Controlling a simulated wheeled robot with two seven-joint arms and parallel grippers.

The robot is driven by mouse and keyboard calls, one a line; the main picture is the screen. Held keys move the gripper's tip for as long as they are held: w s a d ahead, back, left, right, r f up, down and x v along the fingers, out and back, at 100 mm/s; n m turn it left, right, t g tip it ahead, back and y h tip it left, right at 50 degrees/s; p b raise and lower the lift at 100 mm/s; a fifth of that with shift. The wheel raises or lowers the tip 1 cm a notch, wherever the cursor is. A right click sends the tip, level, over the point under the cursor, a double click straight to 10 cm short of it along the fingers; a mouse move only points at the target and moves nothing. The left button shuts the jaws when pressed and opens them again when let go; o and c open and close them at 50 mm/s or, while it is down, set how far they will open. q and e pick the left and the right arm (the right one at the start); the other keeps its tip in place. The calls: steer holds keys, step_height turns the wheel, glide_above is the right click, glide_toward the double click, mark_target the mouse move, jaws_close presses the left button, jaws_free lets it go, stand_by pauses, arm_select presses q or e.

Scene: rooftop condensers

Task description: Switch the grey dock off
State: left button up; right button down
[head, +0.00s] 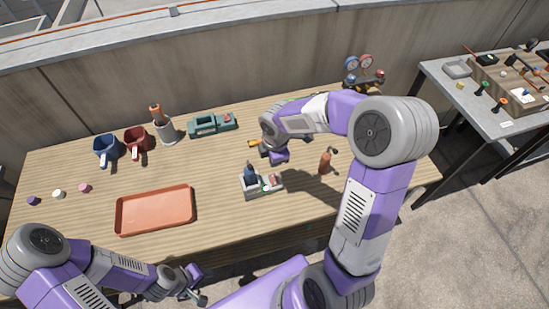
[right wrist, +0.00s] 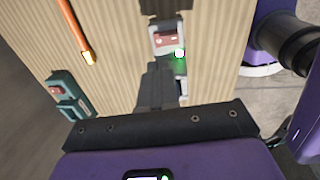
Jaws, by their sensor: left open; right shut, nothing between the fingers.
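The grey dock (head: 251,195) stands at the front middle of the wooden table, with a dark blue tool upright in it and a reddish switch (head: 272,180) on its right part. In the right wrist view the reddish switch (right wrist: 166,40) shows beside a lit green lamp (right wrist: 180,53). My right gripper (right wrist: 160,72) is shut and empty; its fingers point toward the dock and hide part of it. In the head view it is behind the dock, mostly hidden by my wrist. My left gripper (head: 196,290) is open and empty, at the bottom, off the table's front edge.
A teal dock (head: 212,125) with a red switch stands at the back. An orange tray (head: 154,211) lies left of the grey dock. Two mugs, a cup and gauges (head: 361,72) line the back.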

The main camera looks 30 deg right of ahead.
mark_target(273, 177)
steer(key=f+b, duration=0.1)
steer(key=f, duration=0.5)
steer(key=w+f+b, duration=0.1)
steer(key=f, duration=0.2)
steer(key=shift+w+d+f+b, duration=0.1)
steer(key=shift+f+b, duration=0.15)
steer(key=shift+b, duration=0.1)
steer(key=shift+w+f, duration=0.1)
steer(key=shift+f, duration=0.15)
steer(key=shift+s, duration=0.2)
steer(key=shift+s+r, duration=0.1)
steer(key=shift+s, duration=0.6)
steer(key=shift+w+r, duration=0.1)
steer(key=shift+r, duration=0.05)
